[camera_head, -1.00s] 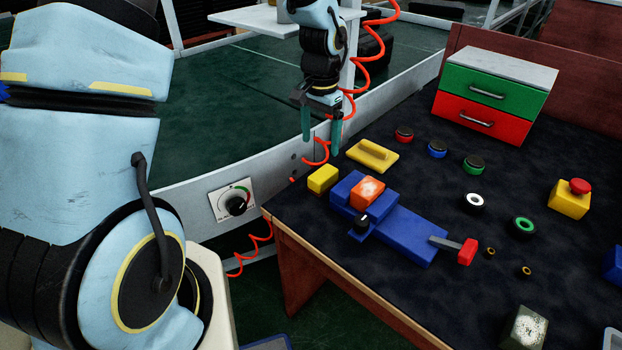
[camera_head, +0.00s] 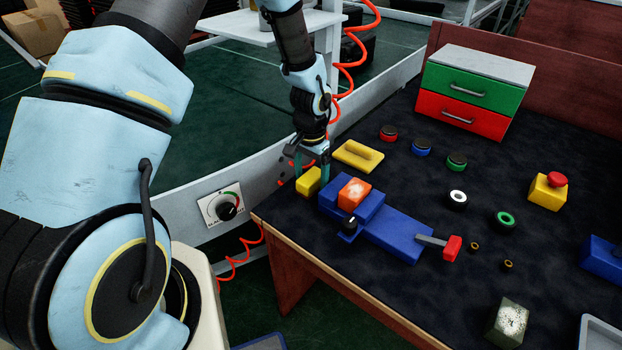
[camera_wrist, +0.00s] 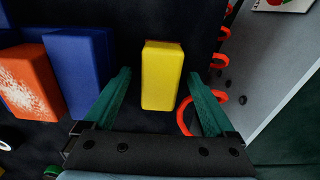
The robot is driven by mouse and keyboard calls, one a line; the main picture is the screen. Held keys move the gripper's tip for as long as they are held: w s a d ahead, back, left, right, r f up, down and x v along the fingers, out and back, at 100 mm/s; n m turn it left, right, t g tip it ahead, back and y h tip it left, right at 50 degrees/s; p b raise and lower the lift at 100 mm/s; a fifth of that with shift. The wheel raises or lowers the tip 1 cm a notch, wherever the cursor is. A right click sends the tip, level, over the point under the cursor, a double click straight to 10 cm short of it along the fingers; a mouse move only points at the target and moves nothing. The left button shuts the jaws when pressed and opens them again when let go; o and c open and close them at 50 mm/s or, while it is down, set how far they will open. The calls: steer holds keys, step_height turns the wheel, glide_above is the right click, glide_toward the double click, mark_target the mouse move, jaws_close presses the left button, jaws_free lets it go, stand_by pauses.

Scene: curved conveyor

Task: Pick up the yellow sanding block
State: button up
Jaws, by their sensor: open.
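The yellow sanding block (camera_head: 309,181) sits near the left edge of the dark table, beside the blue fixture. In the wrist view the yellow block (camera_wrist: 162,75) lies upright in the picture, centred ahead of and partly between my open fingers. My gripper (camera_head: 311,167) is open at the block, with its fingers reaching down on either side of it. In the wrist view my gripper (camera_wrist: 158,92) shows two green fingers with a gap to each side of the block. Neither finger visibly touches it.
A blue fixture (camera_head: 400,232) with an orange-and-white block (camera_head: 353,194) stands close right of the yellow block. A yellow handled piece (camera_head: 358,156) lies behind it. A red coiled hose (camera_wrist: 220,65) and the grey conveyor side (camera_wrist: 275,60) are close on the other side.

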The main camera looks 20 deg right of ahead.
mark_target(311, 176)
steer(key=shift+f, duration=0.25)
steer(key=shift+c, duration=0.2)
jaws_close()
stand_by(0.4)
steer(key=shift+r, duration=0.1)
step_height(311, 176, up, 10)
steer(key=shift+f+b, duration=0.1)
steer(key=shift+b, duration=1)
